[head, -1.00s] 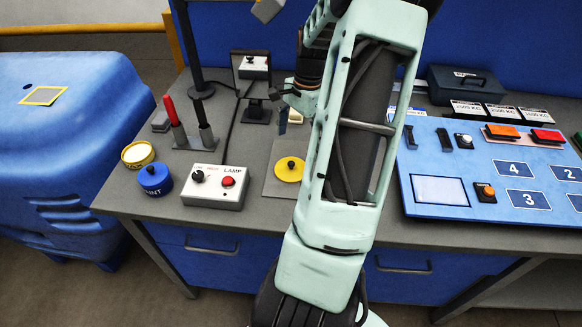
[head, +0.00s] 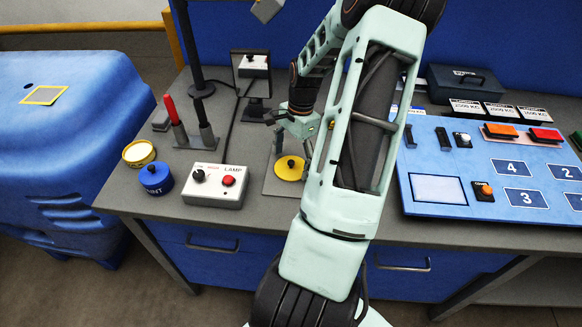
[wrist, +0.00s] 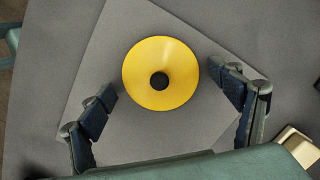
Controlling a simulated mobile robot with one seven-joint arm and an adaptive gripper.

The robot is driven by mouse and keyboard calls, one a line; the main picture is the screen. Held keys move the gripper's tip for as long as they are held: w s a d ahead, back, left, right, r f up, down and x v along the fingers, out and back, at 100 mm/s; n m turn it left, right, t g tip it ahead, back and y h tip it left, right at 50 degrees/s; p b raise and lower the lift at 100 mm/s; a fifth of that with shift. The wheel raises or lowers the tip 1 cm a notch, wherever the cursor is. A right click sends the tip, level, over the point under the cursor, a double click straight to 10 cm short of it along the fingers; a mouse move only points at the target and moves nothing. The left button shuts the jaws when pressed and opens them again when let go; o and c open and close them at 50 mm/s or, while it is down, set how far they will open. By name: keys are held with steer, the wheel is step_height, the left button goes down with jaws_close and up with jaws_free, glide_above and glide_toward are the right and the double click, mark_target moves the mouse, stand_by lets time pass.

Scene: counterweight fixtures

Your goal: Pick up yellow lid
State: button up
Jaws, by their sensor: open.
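The yellow lid (head: 290,169) is a round disc with a small black knob at its middle. It lies flat on a thin grey square plate (head: 272,186) on the bench, right of the lamp box. My gripper (head: 278,138) is above and behind the lid in the head view, partly hidden by its own links. In the wrist view the lid (wrist: 160,73) shows whole, with my open gripper (wrist: 172,98) having one finger at its lower left and one at its right. The fingers are apart from the lid and hold nothing.
The white lamp box (head: 215,186) stands left of the lid. A blue paint pot (head: 156,179) and a yellow-rimmed tin (head: 139,154) are farther left. Two upright levers (head: 206,131) and a small mirror-like stand (head: 255,110) are behind. A blue panel (head: 432,165) lies to the right.

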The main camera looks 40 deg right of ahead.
steer(key=c, duration=1.2)
steer(key=shift+s+a+f, duration=0.15)
steer(key=shift+a, duration=0.05)
jaws_close()
